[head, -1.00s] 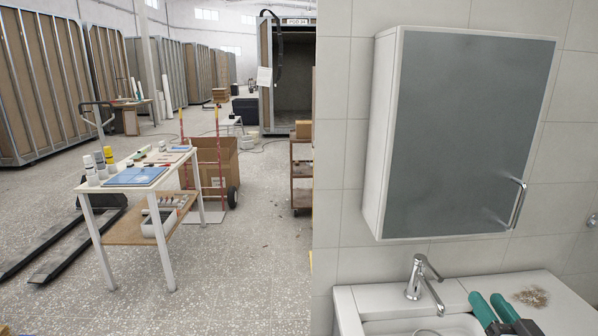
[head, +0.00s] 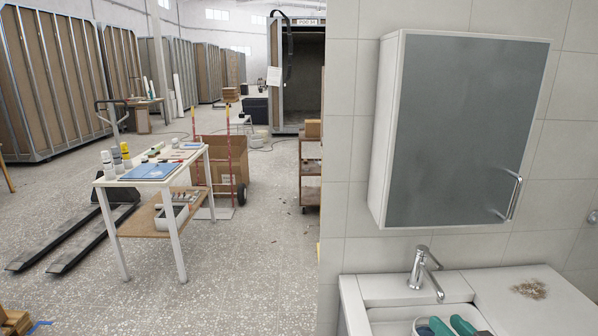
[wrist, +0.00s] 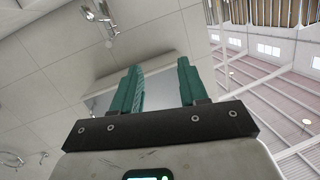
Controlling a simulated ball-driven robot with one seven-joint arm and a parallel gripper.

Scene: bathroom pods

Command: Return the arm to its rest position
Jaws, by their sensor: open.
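My gripper (head: 449,321) shows at the bottom edge of the head view, over the washbasin, with its green fingers pointing up. In the wrist view my gripper (wrist: 159,66) has its two fingers well apart, with nothing between them. The rest of my arm is out of the head view.
A wall cabinet (head: 460,130) with a grey door hangs above the washbasin (head: 390,291) and its chrome tap (head: 420,268). A brown crumbly pile (head: 529,289) lies on the counter. A white worktable (head: 203,153) stands left, with open floor (head: 250,270) in front.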

